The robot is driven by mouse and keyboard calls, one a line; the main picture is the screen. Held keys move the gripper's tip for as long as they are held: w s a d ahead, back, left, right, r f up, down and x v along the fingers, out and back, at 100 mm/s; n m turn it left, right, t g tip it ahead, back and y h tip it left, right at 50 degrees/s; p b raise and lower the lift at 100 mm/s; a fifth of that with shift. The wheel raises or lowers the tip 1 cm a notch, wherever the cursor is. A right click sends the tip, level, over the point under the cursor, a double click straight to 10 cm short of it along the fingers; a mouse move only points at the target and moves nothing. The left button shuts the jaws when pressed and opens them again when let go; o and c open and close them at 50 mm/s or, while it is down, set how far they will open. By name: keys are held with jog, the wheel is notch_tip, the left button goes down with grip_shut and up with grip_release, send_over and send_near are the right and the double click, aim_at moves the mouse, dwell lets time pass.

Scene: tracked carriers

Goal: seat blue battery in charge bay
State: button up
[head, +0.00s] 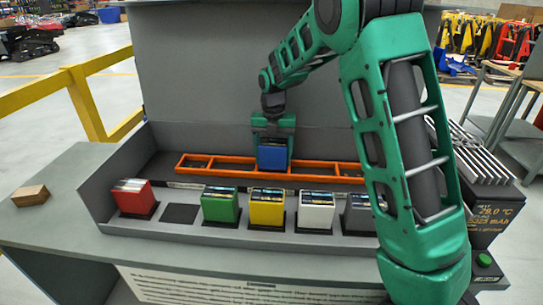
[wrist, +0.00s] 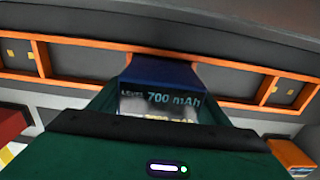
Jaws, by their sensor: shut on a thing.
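My green gripper (head: 273,133) is shut on the blue battery (head: 272,157) at the orange rack. In the wrist view the blue battery (wrist: 160,73) sits between the jaws, with a label reading LEVEL 700 mAh. The orange charge rack (head: 222,162) runs along the back of the grey station, split into several bays. The battery is in front of or within a middle bay; I cannot tell whether it is fully down.
A row of batteries stands in front: red (head: 134,200), green (head: 220,206), yellow (head: 267,208), white (head: 316,210) and grey (head: 358,213). An empty dark slot (head: 180,213) lies between red and green. A tall grey panel (head: 220,60) stands behind the rack.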

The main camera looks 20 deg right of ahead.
aim_at(273, 142)
jog(key=shift+f, duration=0.35)
jog(key=o, duration=1.8)
jog(key=shift+o, duration=0.2)
jog(key=shift+f, duration=0.1)
notch_tip(273, 142, up, 11)
jog(key=shift+w+f, duration=0.1)
